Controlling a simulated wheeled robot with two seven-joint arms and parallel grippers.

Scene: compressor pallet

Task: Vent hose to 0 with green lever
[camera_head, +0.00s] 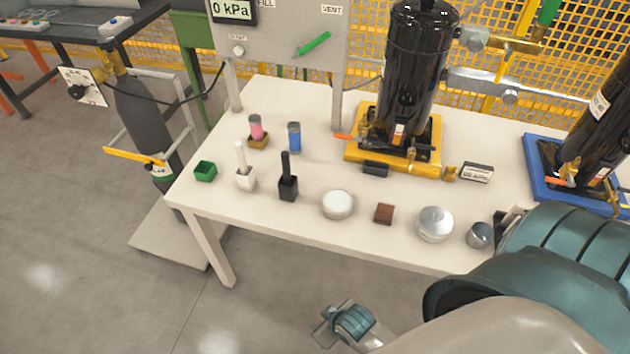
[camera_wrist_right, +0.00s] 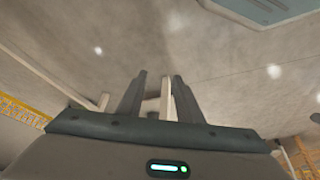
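The green lever (camera_head: 314,43) is on the grey panel (camera_head: 275,65) behind the table. It slants, its right end raised toward the VENT label (camera_head: 332,9). The panel's display (camera_head: 232,10) reads 0 kPa. A black hose (camera_head: 185,97) runs between the grey cylinder's valve and the panel side. My right gripper (camera_head: 336,320) appears low in front of the table, far from the lever. In the right wrist view its two fingers (camera_wrist_right: 159,78) are spread, with nothing held between them and floor beyond. My left gripper is not in view.
A white table (camera_head: 270,215) holds several small blocks, cups and lids. A black compressor tank (camera_head: 415,60) stands on a yellow base (camera_head: 350,150), another on a blue base (camera_head: 545,180). A grey gas cylinder (camera_head: 145,120) stands at left. My right arm covers the lower right.

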